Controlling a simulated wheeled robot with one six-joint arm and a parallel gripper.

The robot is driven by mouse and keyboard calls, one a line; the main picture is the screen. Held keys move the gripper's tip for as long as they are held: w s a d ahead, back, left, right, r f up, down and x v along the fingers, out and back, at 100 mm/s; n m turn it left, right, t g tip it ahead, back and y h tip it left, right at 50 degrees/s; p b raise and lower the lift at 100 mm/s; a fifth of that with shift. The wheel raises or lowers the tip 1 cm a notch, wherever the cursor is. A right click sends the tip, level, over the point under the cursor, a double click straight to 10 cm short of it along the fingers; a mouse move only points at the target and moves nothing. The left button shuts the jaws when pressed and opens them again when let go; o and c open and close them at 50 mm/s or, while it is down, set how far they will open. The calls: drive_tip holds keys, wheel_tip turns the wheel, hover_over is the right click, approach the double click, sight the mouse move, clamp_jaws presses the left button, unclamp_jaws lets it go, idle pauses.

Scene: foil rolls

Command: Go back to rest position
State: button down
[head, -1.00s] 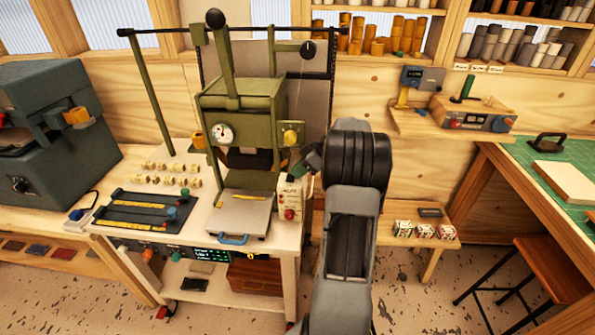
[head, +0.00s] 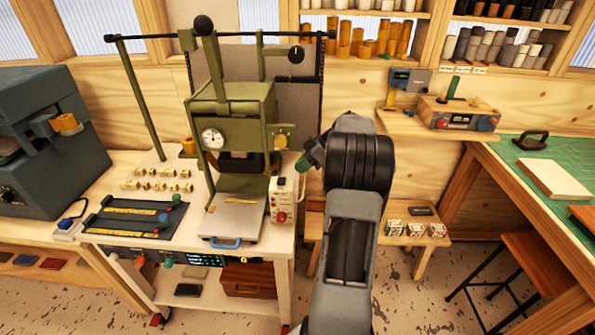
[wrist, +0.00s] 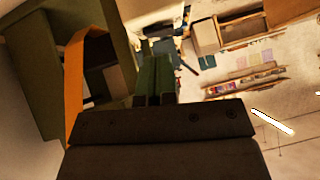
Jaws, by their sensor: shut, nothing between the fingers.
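My arm rises through the lower middle of the head view, its dark ribbed wrist in front of the bench and wall. My gripper (head: 306,164) has green fingers and points left, beside the green press (head: 232,105). In the wrist view the fingers of my gripper (wrist: 154,72) lie close together, with nothing seen between them. Part of what lies beyond the fingertips is too dark to make out.
A white control box (head: 284,198) stands just below my gripper in the picture. A low bench (head: 390,250) with small patterned boxes stands right of my arm. A green-topped table (head: 580,155) and stool (head: 530,262) are further right. Shelves of rolls line the wall.

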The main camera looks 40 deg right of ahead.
drive_tip(key=shift+p+v, duration=0.45)
drive_tip(key=shift+v, duration=0.9)
